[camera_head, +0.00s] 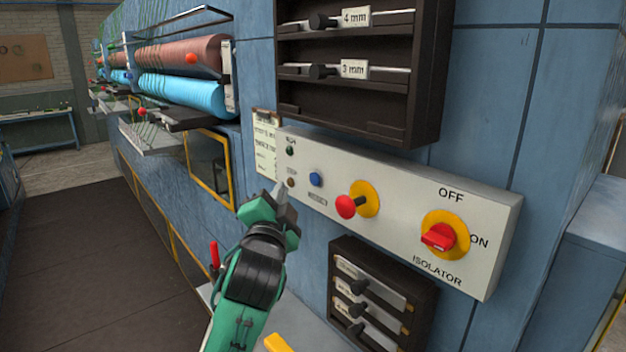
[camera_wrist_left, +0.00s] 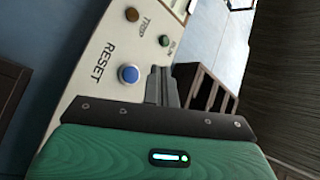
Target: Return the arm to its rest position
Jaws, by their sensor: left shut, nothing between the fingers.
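My left gripper (camera_head: 281,192) is green and black, with its arm rising from the bottom of the head view. Its grey fingers are shut and empty, in front of the left end of the white control panel (camera_head: 410,262). In the left wrist view the shut fingers (camera_wrist_left: 161,85) point toward the panel beside the blue reset button (camera_wrist_left: 128,74). This button (camera_head: 315,179) shows just right of the fingertips in the head view. Whether the fingertips touch the panel I cannot tell. My right gripper is not in view.
The panel carries a red knob (camera_head: 346,206) on yellow and a red isolator switch (camera_head: 438,237). A dark rack (camera_head: 425,75) hangs above, and another rack (camera_head: 336,268) is below. Rollers (camera_head: 180,92) and a small tray (camera_head: 150,137) stick out left. The dark floor (camera_head: 80,250) is clear.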

